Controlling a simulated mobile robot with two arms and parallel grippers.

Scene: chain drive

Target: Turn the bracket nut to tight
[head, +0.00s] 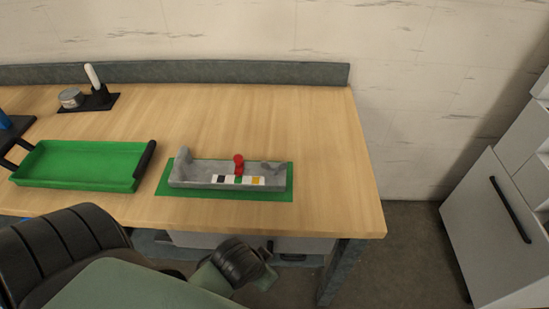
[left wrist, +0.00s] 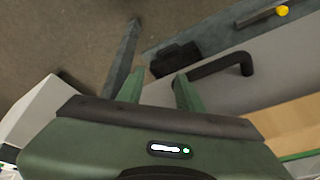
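A grey bracket-like fixture (head: 188,178) sits on a green mat (head: 170,190) near the right front of the workbench. A red knob-shaped part (head: 238,163) stands up at its middle, with black, white, green and yellow patches along the front strip. I cannot tell for certain which part is the bracket nut; it is too small here. My left gripper (left wrist: 158,92) is open and empty in the left wrist view, its two green fingers apart. In the head view my left arm's wrist is below the bench's front edge, apart from the fixture. My right gripper is not in view.
A green tray (head: 78,187) with a black handle lies left of the fixture. A round tin (head: 70,98) and a white-tipped stick in a black holder (head: 99,95) stand behind. Drawers with a dark handle (left wrist: 225,67) are under the bench. The bench right of the mat is clear.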

